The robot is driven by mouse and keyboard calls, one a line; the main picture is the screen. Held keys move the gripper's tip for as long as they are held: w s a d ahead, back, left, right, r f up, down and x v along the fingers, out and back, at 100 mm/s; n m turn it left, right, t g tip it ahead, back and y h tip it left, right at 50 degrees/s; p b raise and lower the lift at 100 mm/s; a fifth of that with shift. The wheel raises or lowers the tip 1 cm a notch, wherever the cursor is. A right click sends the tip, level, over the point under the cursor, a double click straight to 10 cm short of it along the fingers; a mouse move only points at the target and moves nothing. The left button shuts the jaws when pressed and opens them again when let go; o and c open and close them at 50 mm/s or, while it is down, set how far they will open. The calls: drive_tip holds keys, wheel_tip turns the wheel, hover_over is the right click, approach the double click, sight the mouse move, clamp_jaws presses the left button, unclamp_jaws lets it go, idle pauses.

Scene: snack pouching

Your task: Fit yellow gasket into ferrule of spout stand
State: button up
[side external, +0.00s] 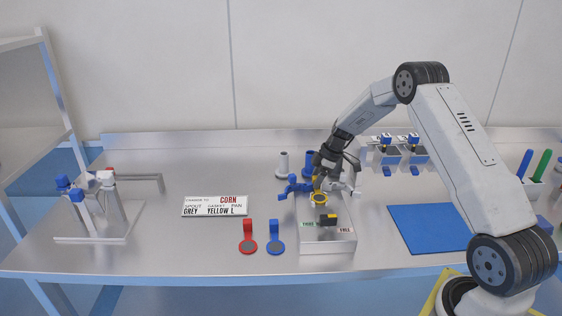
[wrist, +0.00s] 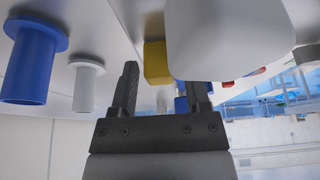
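The yellow gasket (side external: 319,199) shows as a ring in the side view, at the upper part of a pale box and just below my gripper (side external: 319,179). In the wrist view my gripper (wrist: 163,85) has its two dark fingers apart. A yellow block (wrist: 157,62), perhaps part of the gasket, shows in the gap with space on both sides. A large white block (wrist: 230,40) covers the right fingertip. I cannot tell which part is the ferrule; the contact area is hidden.
The pale box (side external: 328,246) carries labels and a dark block. A blue fitting (side external: 292,186) and a grey fitting (side external: 346,187) flank my gripper closely. A sign (side external: 214,206) lies farther left.

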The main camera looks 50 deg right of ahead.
drive_tip(key=shift+o, duration=0.4)
drive_tip(key=shift+r, duration=0.1)
drive_tip(key=v, duration=0.7)
drive_tip(key=shift+r, duration=0.25)
drive_tip(key=shift+s, duration=0.1)
drive_tip(key=s+a+m+h, duration=0.1)
drive_tip(key=s+a+m, duration=0.3)
drive_tip(key=s+a, duration=0.6)
drive_tip(key=s+a+m+h, duration=0.2)
drive_tip(key=s+a+m, duration=0.3)
drive_tip(key=s+a, duration=0.5)
drive_tip(key=a, duration=0.5)
drive_tip(key=shift+s+a+r+g, duration=0.15)
drive_tip(key=shift+s+a+g, duration=0.1)
drive_tip(key=shift+g, duration=0.05)
